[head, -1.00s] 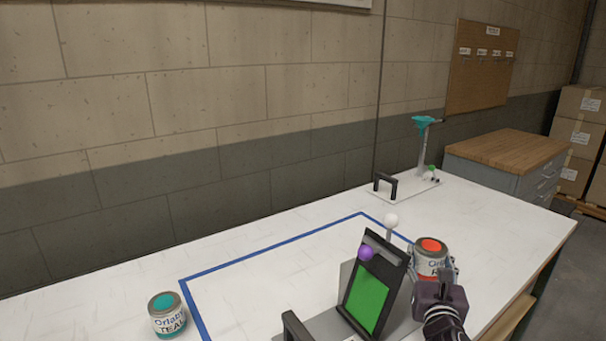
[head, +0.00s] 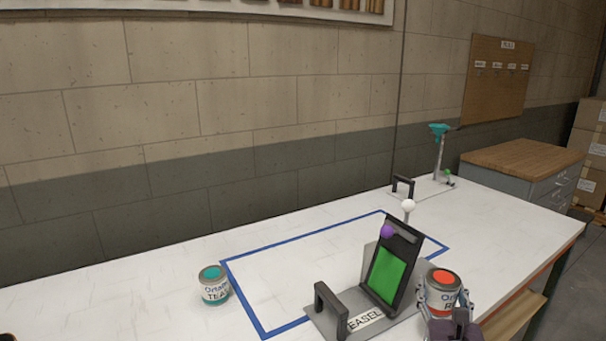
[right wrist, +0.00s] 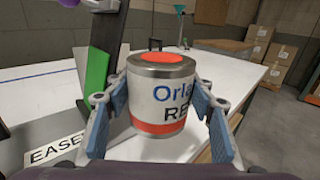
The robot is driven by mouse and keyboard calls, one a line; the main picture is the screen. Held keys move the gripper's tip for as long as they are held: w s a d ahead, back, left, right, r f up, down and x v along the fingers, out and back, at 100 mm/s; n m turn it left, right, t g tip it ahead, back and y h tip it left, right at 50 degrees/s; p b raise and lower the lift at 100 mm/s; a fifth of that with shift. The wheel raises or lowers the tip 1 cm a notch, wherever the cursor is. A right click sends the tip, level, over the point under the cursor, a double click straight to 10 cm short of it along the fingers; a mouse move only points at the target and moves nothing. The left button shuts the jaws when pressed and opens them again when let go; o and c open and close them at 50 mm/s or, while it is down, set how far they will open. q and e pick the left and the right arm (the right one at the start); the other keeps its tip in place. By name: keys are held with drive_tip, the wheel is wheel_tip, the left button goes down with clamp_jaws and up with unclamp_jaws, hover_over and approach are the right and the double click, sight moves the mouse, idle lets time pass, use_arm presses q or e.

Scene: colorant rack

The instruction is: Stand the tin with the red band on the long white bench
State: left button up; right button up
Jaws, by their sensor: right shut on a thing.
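The tin with the red band (head: 442,293) has a red disc on its lid and lettering starting "Orla" and "RE". My right gripper (head: 446,306) is shut on it, one finger on each side, and holds it upright. In the right wrist view the tin (right wrist: 160,95) sits between the blue finger pads of the gripper (right wrist: 165,112). It is at the near right edge of the long white bench (head: 130,310); whether its base touches the bench I cannot tell.
A teal tin (head: 214,286) stands left of the outline. A stand with a teal top (head: 438,132) is at the far end. The left part of the bench is clear.

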sight(436, 302)
drive_tip(key=s+a, duration=0.1)
drive_tip(key=s+a+y, duration=0.1)
drive_tip(key=shift+s+f+n, duration=0.3)
drive_tip(key=shift+s+f, duration=0.05)
drive_tip(key=shift+f, duration=0.05)
use_arm(q)
drive_tip(key=shift+s+d, duration=0.1)
drive_tip(key=shift+s, duration=0.25)
use_arm(e)
drive_tip(key=s+a+n+y, duration=0.1)
drive_tip(key=s+a, duration=0.3)
drive_tip(key=s, duration=0.4)
drive_tip(key=s+a+n+y, duration=0.1)
drive_tip(key=s+a+y, duration=0.1)
drive_tip(key=s+a, duration=0.3)
drive_tip(key=s, duration=0.3)
drive_tip(key=shift+a+t, duration=0.25)
drive_tip(key=shift+t, duration=0.05)
use_arm(q)
drive_tip(key=shift+w, duration=0.1)
use_arm(e)
drive_tip(key=shift+d, duration=0.1)
drive_tip(key=shift+w, duration=0.1)
drive_tip(key=a+r+n+g+y, duration=0.2)
drive_tip(key=a+n+g+y, duration=0.7)
drive_tip(key=a+y, duration=0.7)
drive_tip(key=a+n, duration=0.1)
drive_tip(key=n, duration=0.2)
drive_tip(key=shift+n+g, duration=0.3)
drive_tip(key=shift+g, duration=0.1)
